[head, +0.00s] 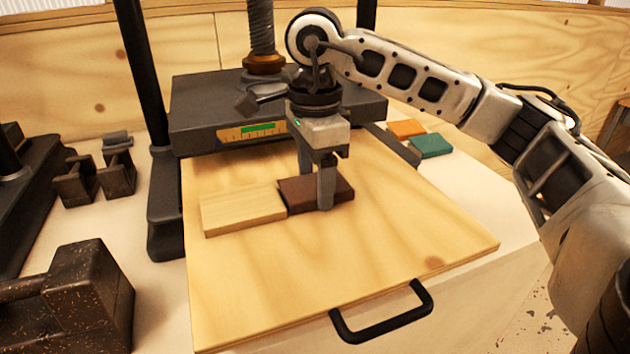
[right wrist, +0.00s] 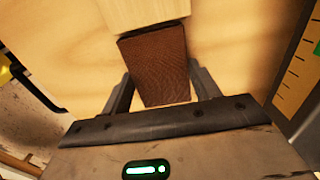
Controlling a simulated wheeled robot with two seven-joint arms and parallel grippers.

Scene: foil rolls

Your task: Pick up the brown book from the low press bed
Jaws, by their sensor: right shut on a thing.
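The brown book (head: 302,194) lies on the wooden press bed (head: 380,250), just right of a pale wooden block (head: 243,209) and close against it. My right gripper (head: 323,190) comes down from above and is shut on the brown book, one finger showing in front of it. In the right wrist view the brown book (right wrist: 156,65) sits between the two fingers of the right gripper (right wrist: 160,92), with the pale block (right wrist: 145,12) beyond it. The book looks still down on the bed. My left gripper is not in view.
The dark press plate (head: 200,110) and its screw stand behind the gripper, with a black post (head: 145,70) at left. Orange (head: 407,128) and green (head: 430,145) blocks lie at right. Dark weights (head: 75,185) stand at left. A black handle (head: 385,325) is at the bed's front.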

